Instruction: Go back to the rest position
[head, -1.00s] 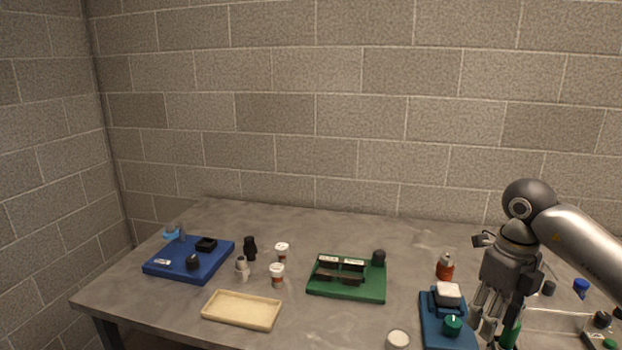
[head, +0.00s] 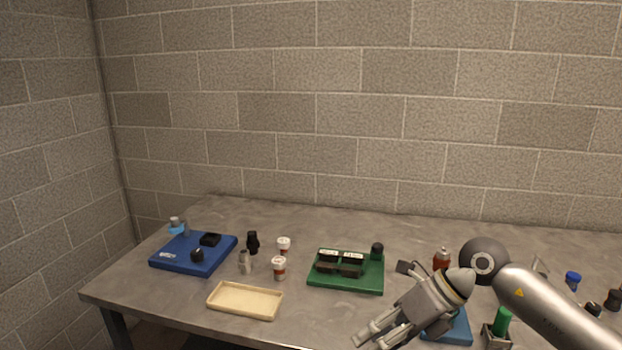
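My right gripper (head: 370,340) is on the arm that comes in from the right, over the front of the table. Its fingers point down and to the left, in front of a dark blue base (head: 458,328), which it partly hides. No object shows clearly in the fingers, and how wide they stand is hard to make out. My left gripper is not in view.
The grey table (head: 330,222) holds a blue board (head: 188,262), a cream tray (head: 245,302), a green board (head: 345,282), two white-and-red cups (head: 279,268), a red bottle (head: 441,259) and a green cylinder (head: 502,321). The table's back strip is clear.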

